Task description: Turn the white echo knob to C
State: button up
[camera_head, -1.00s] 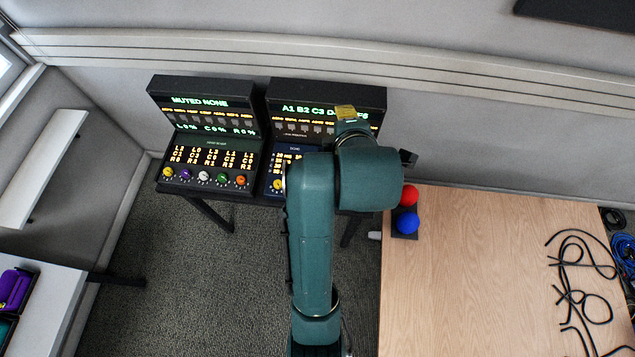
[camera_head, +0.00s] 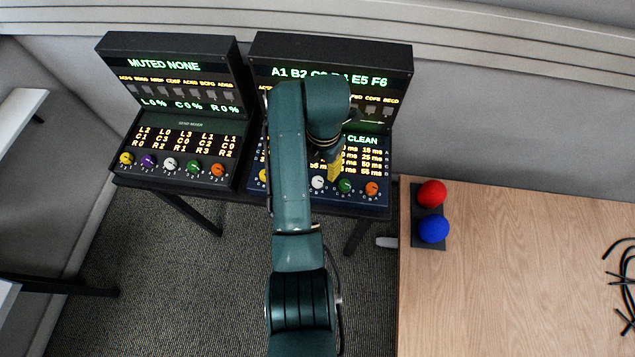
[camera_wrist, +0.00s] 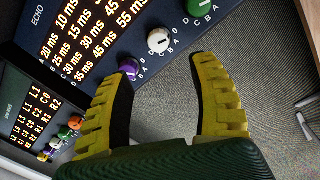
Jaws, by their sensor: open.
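The white echo knob (camera_head: 318,182) is in the knob row along the front of the right console (camera_head: 330,50). In the wrist view the white knob (camera_wrist: 158,40) shows beyond my fingertips, with letters around it. Its pointer setting is too small to read surely. My gripper (camera_head: 334,167) is over the right console near the white and green knobs. In the wrist view its yellow fingers (camera_wrist: 163,70) are spread with nothing between them, and the white knob is apart from them. The purple knob (camera_wrist: 129,67) is by the left fingertip; the green knob (camera_wrist: 200,5) is above the right one.
The orange knob (camera_head: 371,188) ends the echo row on the right. The left console (camera_head: 170,45) has its own row of coloured knobs. A wooden table (camera_head: 500,290) with a red ball (camera_head: 431,193) and a blue ball (camera_head: 433,229) stands to the right.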

aim_at(318, 181)
jog(key=f, duration=0.5)
jog(key=f+b, duration=0.1)
jog(key=f, duration=0.4)
jog(key=shift+w+a+b, duration=0.2)
jog(key=shift+b, duration=0.1)
grip_shut()
